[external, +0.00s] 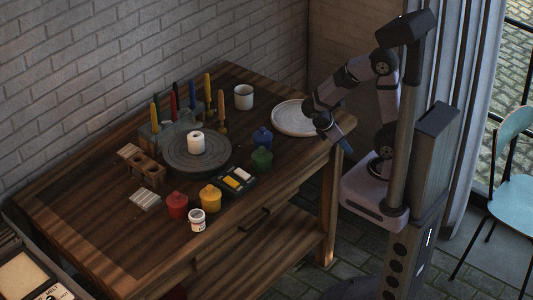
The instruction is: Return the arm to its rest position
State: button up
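My arm is at the right side of the table, on its stand, with its links folded over the table's right end. My gripper (343,142) points down and to the right, near the table's right corner and just right of the white plate (290,120). The fingers are small and dark here, so I cannot tell whether they are open or shut. No held object can be made out. The plate lies flat on the table, its right edge partly covered by my arm.
A grey turntable (175,165) bears a white cylinder (196,144). Coloured upright tools stand behind it. Red (177,205), yellow (210,199), blue (262,138) and green (261,160) jars stand around its front. A white mug (244,97) is at the back. A chair (514,205) stands far right.

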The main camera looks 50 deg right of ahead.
jog(key=w+a+f+m+t+y, duration=0.3)
jog(key=m+y, duration=0.4)
jog(key=m, duration=0.6)
notch_tip(320, 180, up, 17)
jog(key=a+g+p, duration=0.1)
jog(key=p, duration=1.6)
jog(key=shift+s+n, duration=0.3)
jog(key=shift+s, duration=0.1)
